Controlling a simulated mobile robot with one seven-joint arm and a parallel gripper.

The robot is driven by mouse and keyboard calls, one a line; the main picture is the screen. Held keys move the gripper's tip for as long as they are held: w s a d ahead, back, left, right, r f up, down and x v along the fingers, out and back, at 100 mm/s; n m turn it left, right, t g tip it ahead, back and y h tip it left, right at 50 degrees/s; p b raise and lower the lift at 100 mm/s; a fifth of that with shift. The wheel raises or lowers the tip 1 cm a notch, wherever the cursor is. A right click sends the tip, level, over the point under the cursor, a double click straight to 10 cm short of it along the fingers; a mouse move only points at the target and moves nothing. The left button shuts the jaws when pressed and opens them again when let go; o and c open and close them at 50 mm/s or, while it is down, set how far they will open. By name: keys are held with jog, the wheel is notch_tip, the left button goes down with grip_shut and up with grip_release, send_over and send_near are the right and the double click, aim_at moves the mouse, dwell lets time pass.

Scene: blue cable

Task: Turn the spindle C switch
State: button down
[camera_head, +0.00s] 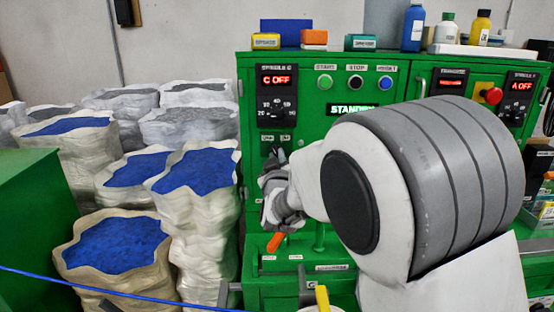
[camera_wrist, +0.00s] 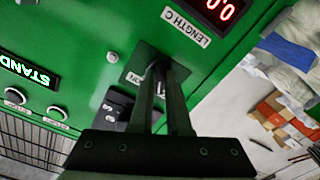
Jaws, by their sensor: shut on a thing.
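The spindle C panel (camera_head: 277,103) is a black plate on the green cabinet, with a red display reading "C OFF" above a dial. My gripper (camera_head: 276,152) is at the cabinet face just below this panel, beside two small labels. In the wrist view my gripper (camera_wrist: 160,72) has its fingers converging at a small dark plate (camera_wrist: 146,54) on the green face. They are shut on the spindle C switch, which the fingertips mostly hide. A partly covered label is beside the plate. The "LENGTH C" label (camera_wrist: 186,27) and a red display are nearby.
The START button (camera_head: 324,82), STOP button (camera_head: 355,82) and a blue button (camera_head: 385,82) sit right of the panel, above a lit "STANDBY" display (camera_head: 352,109). Sacks of blue pellets (camera_head: 113,246) stand left. A blue cable (camera_head: 110,291) crosses the lower left.

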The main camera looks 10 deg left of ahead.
jog(key=shift+n, duration=0.3)
dwell(0.4)
jog(key=c, duration=0.9)
grip_release()
jog(key=b+v, duration=0.1)
jog(key=v, duration=1.6)
jog(key=shift+s, duration=0.25)
